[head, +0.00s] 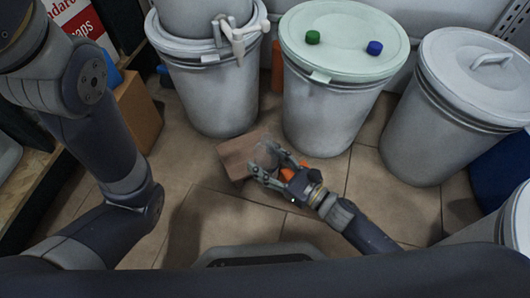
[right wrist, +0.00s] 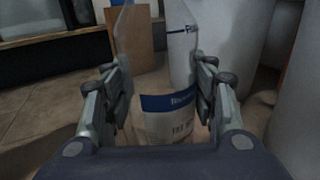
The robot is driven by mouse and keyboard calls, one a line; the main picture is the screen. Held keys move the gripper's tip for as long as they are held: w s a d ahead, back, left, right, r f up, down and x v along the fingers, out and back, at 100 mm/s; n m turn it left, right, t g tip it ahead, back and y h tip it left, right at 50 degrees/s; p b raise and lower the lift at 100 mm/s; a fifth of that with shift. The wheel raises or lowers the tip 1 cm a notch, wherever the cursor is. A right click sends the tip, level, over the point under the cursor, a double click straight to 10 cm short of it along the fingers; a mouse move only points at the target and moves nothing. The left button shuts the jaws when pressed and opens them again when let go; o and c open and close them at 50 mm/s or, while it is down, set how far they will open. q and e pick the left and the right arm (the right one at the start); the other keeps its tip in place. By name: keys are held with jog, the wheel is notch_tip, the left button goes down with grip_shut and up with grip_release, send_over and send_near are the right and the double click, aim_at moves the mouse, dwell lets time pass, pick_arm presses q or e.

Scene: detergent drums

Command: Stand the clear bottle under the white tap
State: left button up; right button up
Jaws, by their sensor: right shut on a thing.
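The clear bottle (right wrist: 167,118) has a blue and white label and stands between the fingers of my right gripper (right wrist: 160,105) in the right wrist view. In the head view my right gripper (head: 275,172) is shut on the bottle (head: 266,156), which is faint against a brown block (head: 232,161). I cannot tell whether the bottle touches the block.
The left drum (head: 203,98) stands behind the block. A middle drum (head: 325,112) has a pale green lid with a green cap (head: 312,37) and a blue cap (head: 375,47). A lidded drum (head: 432,124) stands right. A cardboard box (head: 138,112) is at left. Tiled floor is clear in front.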

jog(key=w+a+f+b, duration=0.1)
jog(key=w+a+b, duration=0.3)
jog(key=w, duration=0.8)
jog(key=shift+w+a, duration=0.3)
jog(key=shift+a, duration=0.25)
jog(key=shift+f+b, duration=0.5)
jog(key=shift+b, duration=0.3)
dwell(0.7)
dwell(0.3)
jog(key=o, duration=0.7)
jog(key=o, duration=0.5)
